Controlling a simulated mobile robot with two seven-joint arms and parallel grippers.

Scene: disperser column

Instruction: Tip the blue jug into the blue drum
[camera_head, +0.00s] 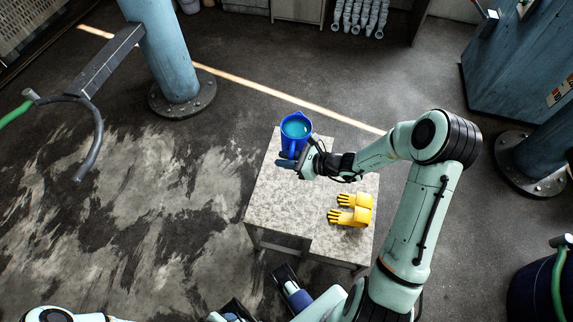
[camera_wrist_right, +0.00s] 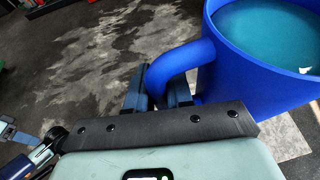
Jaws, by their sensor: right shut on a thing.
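The blue jug (camera_head: 296,130) is upright at the back edge of the small table, with teal liquid in it. In the right wrist view the jug (camera_wrist_right: 262,85) fills the upper right. My right gripper (camera_head: 289,163) is shut on its handle, and the fingers (camera_wrist_right: 160,92) close around the handle's lower part. I cannot tell whether the jug's base touches the table. A dark blue drum (camera_head: 528,292) stands at the lower right, partly cut off by the frame, well apart from the jug.
Yellow gloves (camera_head: 352,212) lie on the speckled table (camera_head: 275,205). A green hose (camera_head: 558,285) hangs at the drum. Blue columns (camera_head: 165,50) and a large blue housing (camera_head: 510,60) stand on the floor. The floor left of the table is clear.

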